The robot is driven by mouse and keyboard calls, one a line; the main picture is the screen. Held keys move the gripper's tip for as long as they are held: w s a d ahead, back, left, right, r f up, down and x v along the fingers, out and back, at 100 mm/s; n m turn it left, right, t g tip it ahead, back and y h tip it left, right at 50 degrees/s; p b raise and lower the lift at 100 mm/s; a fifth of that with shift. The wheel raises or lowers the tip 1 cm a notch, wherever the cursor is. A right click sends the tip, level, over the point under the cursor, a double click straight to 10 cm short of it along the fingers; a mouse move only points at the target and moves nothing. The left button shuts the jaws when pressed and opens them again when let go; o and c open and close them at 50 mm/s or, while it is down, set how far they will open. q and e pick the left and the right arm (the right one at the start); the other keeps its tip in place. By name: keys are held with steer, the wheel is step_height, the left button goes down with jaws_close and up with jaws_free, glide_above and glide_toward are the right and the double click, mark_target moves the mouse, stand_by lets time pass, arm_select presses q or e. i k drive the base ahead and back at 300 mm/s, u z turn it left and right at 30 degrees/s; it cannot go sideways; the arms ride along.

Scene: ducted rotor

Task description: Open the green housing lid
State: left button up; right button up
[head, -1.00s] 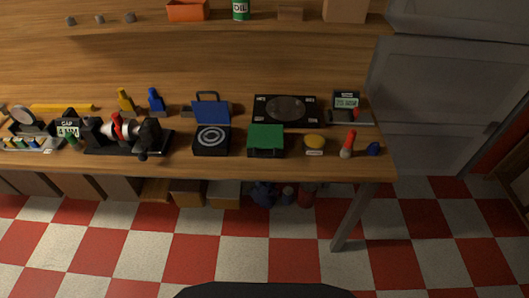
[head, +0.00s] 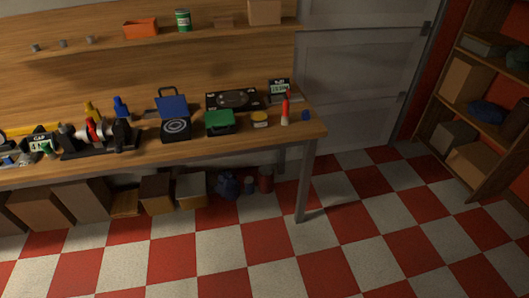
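The green housing lid (head: 219,118) sits on a small dark box on the workbench, between a blue-lidded box and a yellow round item. The lid looks closed, lying flat on top of its housing (head: 220,131). Neither of my grippers shows in the head view, so nothing of mine touches the lid.
The workbench (head: 255,141) holds a black box with a raised blue lid (head: 172,106), a yellow round item (head: 260,117), a red and white bottle (head: 285,110) and a dark machine (head: 100,138). Boxes stand under the bench. Shelves (head: 470,100) stand at right. The checkered floor in front is clear.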

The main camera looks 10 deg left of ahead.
mark_target(219, 118)
steer(key=z, duration=0.75)
steer(key=i, duration=0.95)
steer(key=u, duration=0.55)
